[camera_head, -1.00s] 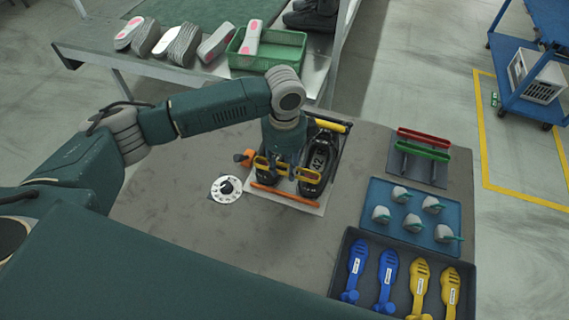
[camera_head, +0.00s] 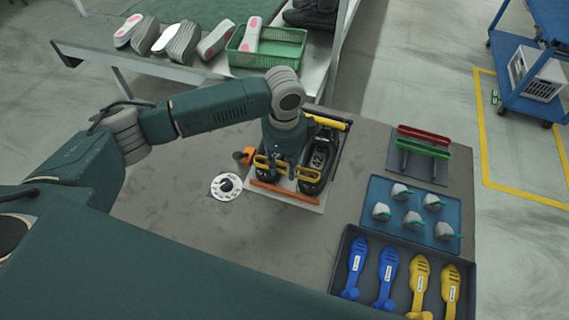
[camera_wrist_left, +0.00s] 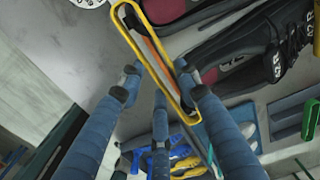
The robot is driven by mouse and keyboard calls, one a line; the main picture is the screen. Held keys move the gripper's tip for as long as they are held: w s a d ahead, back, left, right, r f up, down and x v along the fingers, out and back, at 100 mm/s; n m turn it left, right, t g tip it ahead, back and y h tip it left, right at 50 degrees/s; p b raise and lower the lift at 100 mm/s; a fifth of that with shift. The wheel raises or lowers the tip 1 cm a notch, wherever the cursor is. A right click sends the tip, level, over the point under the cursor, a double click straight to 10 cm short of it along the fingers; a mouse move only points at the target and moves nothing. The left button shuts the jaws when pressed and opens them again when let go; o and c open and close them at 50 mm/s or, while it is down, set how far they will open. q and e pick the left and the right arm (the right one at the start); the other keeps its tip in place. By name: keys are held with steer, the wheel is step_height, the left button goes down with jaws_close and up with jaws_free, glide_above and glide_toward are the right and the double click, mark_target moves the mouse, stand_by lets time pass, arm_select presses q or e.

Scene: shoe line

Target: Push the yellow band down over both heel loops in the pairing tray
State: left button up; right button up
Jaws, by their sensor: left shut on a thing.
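The yellow band (camera_head: 307,173), a long narrow loop, is in my left gripper (camera_head: 284,160) at the heel end of two dark shoes (camera_head: 321,157). In the left wrist view the band (camera_wrist_left: 140,45) lies stretched at the blue fingers of the gripper (camera_wrist_left: 160,85), which is shut on it. My right gripper is out of view.
A white dial disc (camera_head: 226,187) and an orange item (camera_head: 244,156) lie left of the tray. A rack with red and green bars (camera_head: 424,142), a blue tray (camera_head: 386,230) and a dark tray with blue and yellow pieces (camera_head: 345,245) stand right. The table's left front is bare.

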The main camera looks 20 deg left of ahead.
arm_select(q)
steer(key=shift+s+d+f, duration=0.1)
steer(key=shift+f, duration=0.1)
steer(key=o, duration=0.9)
step_height(320, 180, up, 9)
steer(key=p, duration=0.9)
steer(key=shift+p, duration=0.3)
stand_by(0.4)
